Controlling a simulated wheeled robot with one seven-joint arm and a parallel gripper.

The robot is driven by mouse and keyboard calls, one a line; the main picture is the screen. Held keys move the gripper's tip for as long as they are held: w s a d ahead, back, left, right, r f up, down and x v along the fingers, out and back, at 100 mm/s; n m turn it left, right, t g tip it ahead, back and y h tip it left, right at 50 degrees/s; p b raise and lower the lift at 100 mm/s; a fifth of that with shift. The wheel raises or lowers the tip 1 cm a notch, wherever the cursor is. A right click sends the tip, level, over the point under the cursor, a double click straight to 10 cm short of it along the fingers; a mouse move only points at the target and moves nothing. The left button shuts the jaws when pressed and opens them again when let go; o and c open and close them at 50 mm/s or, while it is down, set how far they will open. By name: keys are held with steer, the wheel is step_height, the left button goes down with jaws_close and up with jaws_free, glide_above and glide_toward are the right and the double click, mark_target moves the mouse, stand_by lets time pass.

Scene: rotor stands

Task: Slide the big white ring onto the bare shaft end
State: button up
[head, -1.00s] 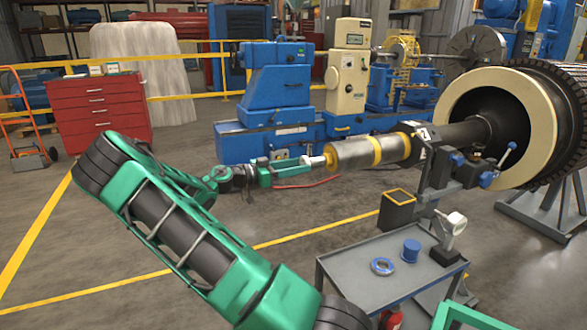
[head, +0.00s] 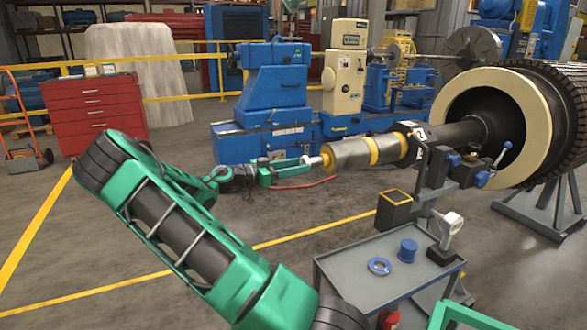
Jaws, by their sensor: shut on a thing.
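My gripper (head: 306,161), at the end of my green arm, reaches to the left end of the shaft (head: 350,153). It is shut on a small-looking white piece, which I take to be the white ring (head: 315,162). The ring meets the brass-coloured shaft tip (head: 326,157) in the picture. It is too small to tell whether it is around the tip or just in front of it. The shaft is grey with yellow bands and lies level. My fingers hide part of the ring.
A stand with blue knobs (head: 455,160) holds the shaft left of the big rotor with its cream end ring (head: 535,95). A grey cart (head: 340,276) below carries a blue-white ring (head: 379,266) and a blue cylinder (head: 408,250). Blue machinery (head: 275,95) stands behind.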

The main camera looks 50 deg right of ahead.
steer(key=shift+x, duration=2.55)
stand_by(0.4)
steer(key=o, duration=1.5)
steer(key=shift+o, duration=0.2)
steer(key=shift+w+a, duration=0.1)
steer(key=v, duration=0.8)
steer(key=shift+a, duration=0.35)
steer(key=shift+w, duration=0.15)
